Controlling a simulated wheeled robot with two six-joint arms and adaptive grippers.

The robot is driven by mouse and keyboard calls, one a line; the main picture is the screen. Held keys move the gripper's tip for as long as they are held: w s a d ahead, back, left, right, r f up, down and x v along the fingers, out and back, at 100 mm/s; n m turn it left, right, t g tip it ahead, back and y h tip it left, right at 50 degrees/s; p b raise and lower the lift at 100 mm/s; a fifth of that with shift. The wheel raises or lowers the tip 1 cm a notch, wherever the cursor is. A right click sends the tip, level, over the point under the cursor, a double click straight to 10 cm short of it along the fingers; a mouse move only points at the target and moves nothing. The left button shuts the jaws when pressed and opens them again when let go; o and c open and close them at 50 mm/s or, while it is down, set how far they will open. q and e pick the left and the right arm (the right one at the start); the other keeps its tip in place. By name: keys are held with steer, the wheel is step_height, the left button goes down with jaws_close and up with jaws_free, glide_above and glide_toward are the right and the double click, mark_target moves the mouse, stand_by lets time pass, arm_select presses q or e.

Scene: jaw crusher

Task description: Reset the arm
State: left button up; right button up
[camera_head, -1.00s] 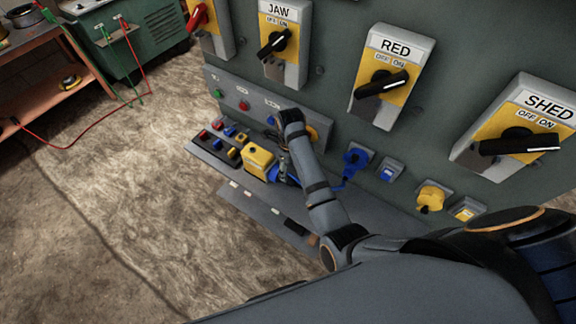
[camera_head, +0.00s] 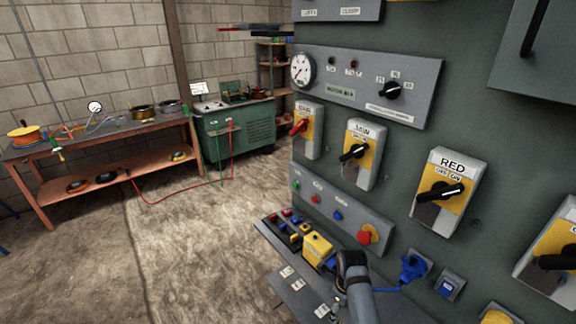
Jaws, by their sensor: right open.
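My right arm comes up from the bottom edge in the head view, in front of the control panel (camera_head: 400,140). My right gripper (camera_head: 338,303) is small and partly hidden at the bend of the wrist. It is open, and I see nothing held in it. It is near a yellow box (camera_head: 317,248) on the panel's lower shelf; I cannot tell whether they touch. My left gripper is not in view.
The panel carries JAW (camera_head: 362,152) and RED (camera_head: 441,190) rotary switches, a red button (camera_head: 365,237) and a blue plug (camera_head: 412,268). A workbench (camera_head: 95,137) and a green cabinet (camera_head: 240,138) stand at the left and back.

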steer(key=s+d+f+n, duration=0.2)
steer(key=s+f+n, duration=0.5)
steer(key=f, duration=0.5)
steer(key=s+d+f+n, duration=0.3)
steer(key=s+f+n, duration=0.3)
steer(key=f, duration=0.6)
steer(key=s+d+f+n, duration=0.2)
steer(key=s+f+n, duration=0.2)
steer(key=s, duration=0.4)
steer(key=s+d+f+n, duration=0.3)
steer(key=s+n, duration=0.2)
steer(key=s, duration=0.4)
steer(key=s+d+f+n+t, duration=0.1)
steer(key=s+f+n, duration=0.3)
steer(key=s, duration=0.4)
steer(key=shift+s+d+f+n+h, duration=0.15)
steer(key=shift+d+f+n+h, duration=0.2)
steer(key=shift+d+n, duration=0.35)
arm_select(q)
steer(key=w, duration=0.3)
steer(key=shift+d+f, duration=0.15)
arm_select(e)
steer(key=shift+c, duration=0.2)
